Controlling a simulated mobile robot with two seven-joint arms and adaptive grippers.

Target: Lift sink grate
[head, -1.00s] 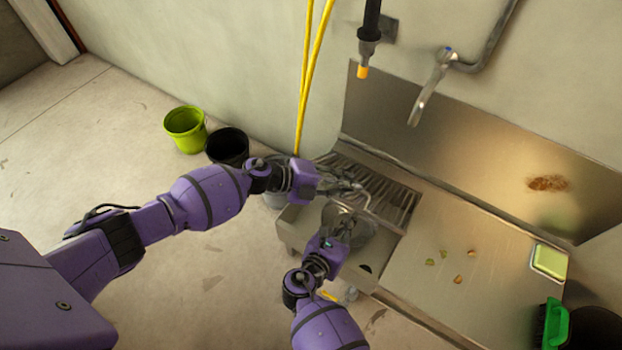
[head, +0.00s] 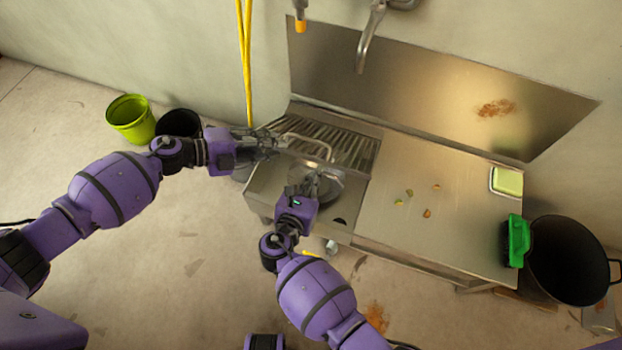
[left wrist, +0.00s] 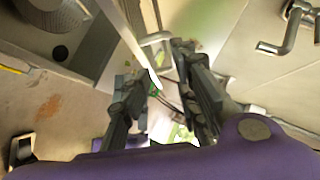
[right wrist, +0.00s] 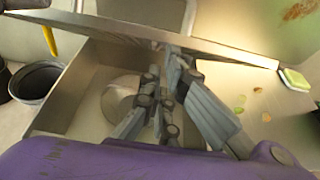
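The slatted metal sink grate (head: 350,147) covers the back part of the sink, and its front edge (right wrist: 110,30) crosses the right wrist view above the basin floor. My left gripper (head: 272,145) is at the grate's left end, beside the handle. My right gripper (head: 318,180) is in front of the grate. Its fingertips (right wrist: 160,62) are close together at the front edge; whether they pinch it is hidden.
A round metal vessel (right wrist: 118,98) sits in the basin. The drainboard (head: 395,235) at right holds scraps, a sponge (head: 507,181) and a green brush (head: 518,238). A black pot (head: 570,265) stands beyond it. Green (head: 130,118) and black (head: 178,123) buckets stand left. A faucet (head: 370,35) hangs above.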

